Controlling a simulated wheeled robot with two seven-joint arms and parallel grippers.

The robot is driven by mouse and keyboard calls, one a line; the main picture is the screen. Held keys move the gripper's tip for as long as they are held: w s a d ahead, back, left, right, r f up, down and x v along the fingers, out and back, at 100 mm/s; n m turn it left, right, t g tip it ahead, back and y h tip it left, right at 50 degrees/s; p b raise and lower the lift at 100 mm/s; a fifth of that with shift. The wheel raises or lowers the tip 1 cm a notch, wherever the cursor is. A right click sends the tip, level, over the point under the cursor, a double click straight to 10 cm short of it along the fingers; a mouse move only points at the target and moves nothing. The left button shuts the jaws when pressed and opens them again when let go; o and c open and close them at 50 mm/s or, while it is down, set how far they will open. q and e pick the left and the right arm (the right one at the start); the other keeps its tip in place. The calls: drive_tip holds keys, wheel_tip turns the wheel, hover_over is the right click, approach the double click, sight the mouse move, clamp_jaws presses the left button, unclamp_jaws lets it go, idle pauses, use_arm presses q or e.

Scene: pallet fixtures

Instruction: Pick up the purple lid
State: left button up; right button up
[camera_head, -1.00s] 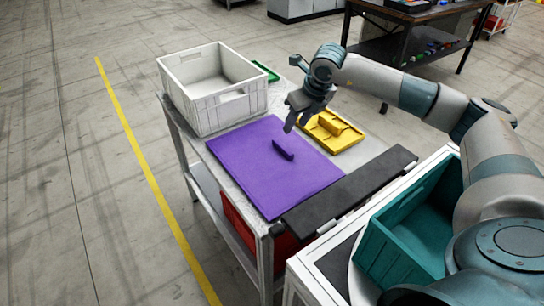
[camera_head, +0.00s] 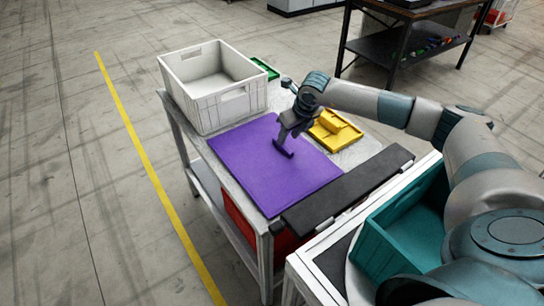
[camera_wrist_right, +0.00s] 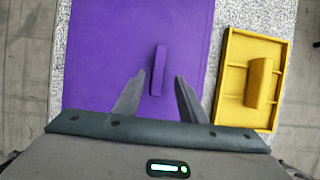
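The purple lid (camera_head: 250,165) lies flat on the grey cart top, and it fills the middle of the right wrist view (camera_wrist_right: 105,50). Its raised handle (camera_wrist_right: 158,70) stands near the middle of the lid. My right gripper (camera_head: 280,144) is over the lid at the handle in the head view. In the right wrist view its two fingers (camera_wrist_right: 158,84) are spread, one on each side of the handle, with gaps on both sides. It holds nothing. I cannot tell how far the fingertips are above the lid. My left gripper is not in view.
A grey crate (camera_head: 222,112) stands on the cart behind the lid. A yellow lid (camera_head: 345,133) lies right of the purple lid, with a green piece (camera_head: 262,66) farther back. A black bar (camera_head: 350,190) runs along the cart's near edge. A teal crate (camera_head: 400,240) stands at the near right.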

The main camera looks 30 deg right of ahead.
sight(284, 146)
drive_tip(key=shift+w+a+f+p, duration=0.1)
drive_tip(key=shift+w+f+p, duration=0.05)
drive_tip(key=shift+f+p, duration=0.35)
drive_tip(key=p+x, duration=0.1)
drive_tip(key=x, duration=0.2)
drive_tip(key=shift+a+p, duration=0.1)
drive_tip(key=shift+p, duration=0.2)
drive_tip(key=shift+w+f, duration=0.15)
drive_tip(key=shift+f, duration=0.4)
clamp_jaws()
